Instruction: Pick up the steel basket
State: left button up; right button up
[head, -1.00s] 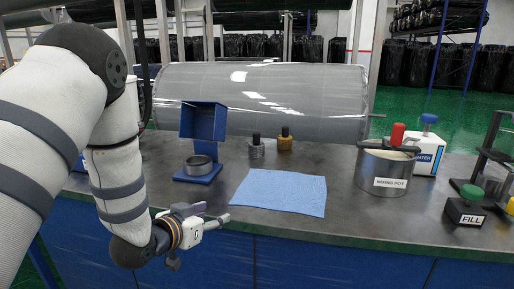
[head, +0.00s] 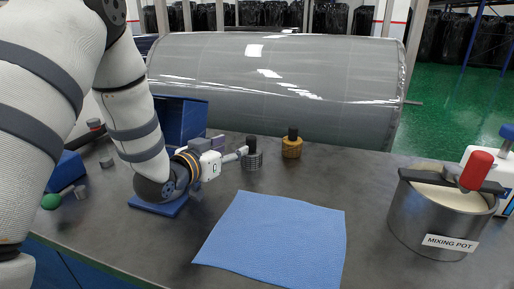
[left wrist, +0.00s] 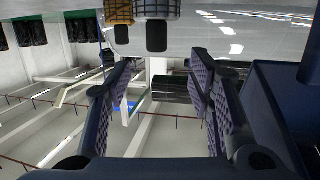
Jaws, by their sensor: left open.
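The steel basket (head: 253,160) is a small grey textured cylinder with a black upright grip, standing on the dark bench top. In the left wrist view it shows upside down at the top edge (left wrist: 157,9), its black grip pointing down. My left gripper (head: 230,149) is open and just left of the steel basket, with its fingers pointing towards it. In the left wrist view the jaws (left wrist: 160,75) are apart with nothing between them. I cannot tell whether a finger touches the basket. My right gripper is not in view.
A brass basket (head: 292,148) stands close right of the steel one. A blue stand (head: 186,118) is behind my left arm. A large grey wrapped roll (head: 280,85) lies behind. A blue cloth (head: 275,240) lies in front; a mixing pot (head: 437,220) stands right.

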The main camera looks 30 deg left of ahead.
aim_at(248, 141)
pick_arm(q)
jog(key=w, duration=0.3)
jog(key=w+f+b, duration=0.1)
jog(key=w, duration=0.2)
jog(key=w+f, duration=0.1)
jog(key=w, duration=0.3)
jog(key=shift+f+b, duration=0.25)
jog(key=shift+b, duration=0.1)
jog(key=shift+w, duration=0.15)
jog(key=shift+r, duration=0.2)
jog(key=shift+c, duration=0.6)
grip_shut()
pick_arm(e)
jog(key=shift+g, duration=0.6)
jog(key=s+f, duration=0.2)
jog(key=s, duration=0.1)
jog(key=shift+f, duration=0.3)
